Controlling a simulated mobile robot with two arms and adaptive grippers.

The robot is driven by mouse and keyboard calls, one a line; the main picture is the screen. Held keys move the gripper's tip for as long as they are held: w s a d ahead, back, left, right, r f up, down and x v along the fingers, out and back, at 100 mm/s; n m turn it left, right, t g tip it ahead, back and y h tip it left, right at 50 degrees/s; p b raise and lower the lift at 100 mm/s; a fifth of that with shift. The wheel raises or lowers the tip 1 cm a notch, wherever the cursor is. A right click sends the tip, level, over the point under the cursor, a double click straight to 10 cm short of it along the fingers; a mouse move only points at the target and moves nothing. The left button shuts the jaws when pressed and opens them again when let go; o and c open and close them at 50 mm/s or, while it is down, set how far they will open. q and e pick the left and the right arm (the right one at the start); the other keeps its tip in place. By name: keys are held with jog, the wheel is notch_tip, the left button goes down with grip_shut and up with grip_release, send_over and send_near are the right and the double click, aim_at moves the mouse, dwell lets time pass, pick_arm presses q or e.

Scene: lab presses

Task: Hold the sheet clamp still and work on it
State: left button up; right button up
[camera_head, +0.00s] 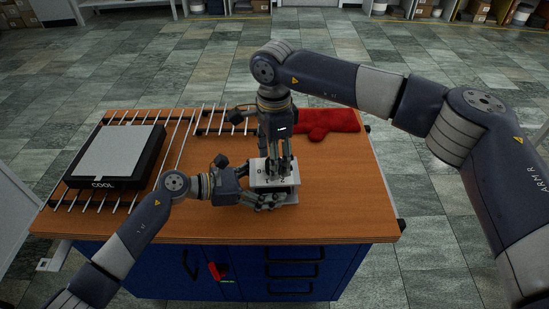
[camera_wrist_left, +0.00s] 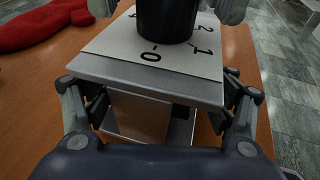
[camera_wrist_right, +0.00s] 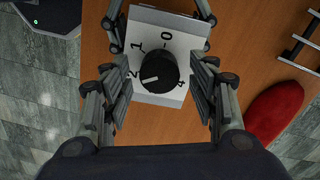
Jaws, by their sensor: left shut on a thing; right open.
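The sheet clamp (camera_head: 284,187) is a small grey block with a pale numbered top plate, on the front middle of the wooden workbench. Its black knob (camera_wrist_right: 157,72) has a white mark turned towards the 2 in the right wrist view. My left gripper (camera_head: 262,200) is shut on the clamp's body from the left; the left wrist view shows its fingers on both sides of the clamp (camera_wrist_left: 140,115), below the top plate. My right gripper (camera_head: 276,168) points down from above, open, its fingers on either side of the knob with gaps between.
A black box with a grey lid, marked COOL (camera_head: 118,153), stands on a wire rack (camera_head: 68,204) at the left. A red mitt (camera_head: 325,123) lies at the back right. The bench top (camera_head: 345,190) right of the clamp is clear.

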pick_arm(q)
jog(key=shift+f, duration=0.15)
pick_arm(e)
notch_tip(320, 180, up, 11)
jog(key=shift+r, duration=0.2)
notch_tip(320, 180, up, 8)
dwell(0.9)
pick_arm(q)
jog(key=o, duration=0.9)
jog(key=shift+c, duration=0.2)
pick_arm(e)
jog(key=shift+f, duration=0.1)
pick_arm(q)
jog(key=shift+a, duration=0.1)
jog(key=v, duration=1.2)
jog(key=shift+s, duration=0.1)
